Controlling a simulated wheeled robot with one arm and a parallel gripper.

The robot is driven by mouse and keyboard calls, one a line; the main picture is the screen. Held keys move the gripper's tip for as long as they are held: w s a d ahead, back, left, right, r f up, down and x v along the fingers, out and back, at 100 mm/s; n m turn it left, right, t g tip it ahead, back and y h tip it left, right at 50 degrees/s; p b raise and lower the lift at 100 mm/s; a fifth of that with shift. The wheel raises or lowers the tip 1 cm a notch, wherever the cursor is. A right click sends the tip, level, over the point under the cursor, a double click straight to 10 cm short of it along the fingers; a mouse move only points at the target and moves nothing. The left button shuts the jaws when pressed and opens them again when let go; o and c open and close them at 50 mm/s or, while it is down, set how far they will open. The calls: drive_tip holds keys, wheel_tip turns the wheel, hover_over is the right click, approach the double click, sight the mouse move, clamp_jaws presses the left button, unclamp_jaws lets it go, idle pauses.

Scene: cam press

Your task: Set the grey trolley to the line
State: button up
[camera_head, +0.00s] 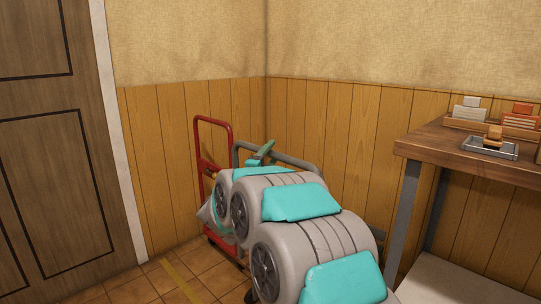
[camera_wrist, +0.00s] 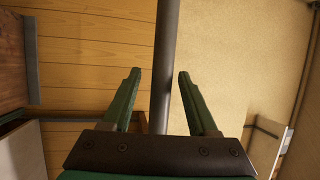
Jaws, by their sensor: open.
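The grey trolley shows mainly as its tubular handle (camera_head: 293,160), standing near the wall corner; my arm hides most of its lower part. In the wrist view its dark grey bar (camera_wrist: 166,50) runs between my two green fingers. My gripper (camera_head: 265,150) is at the handle's top bar in the head view. My gripper also shows in the wrist view (camera_wrist: 158,75), open, with a finger on either side of the bar and gaps visible. A yellow line (camera_head: 183,281) is marked on the tiled floor at lower left, partly out of frame.
A red hand truck (camera_head: 230,124) stands left of the grey handle, close to it. A wooden-topped table (camera_head: 428,147) with small holders and a tray stands at right. A door (camera_head: 45,150) is at left. Some tiled floor shows clear before the door.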

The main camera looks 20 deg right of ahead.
clamp_jaws()
idle(0.4)
drive_tip(key=shift+f, duration=0.1)
idle(0.9)
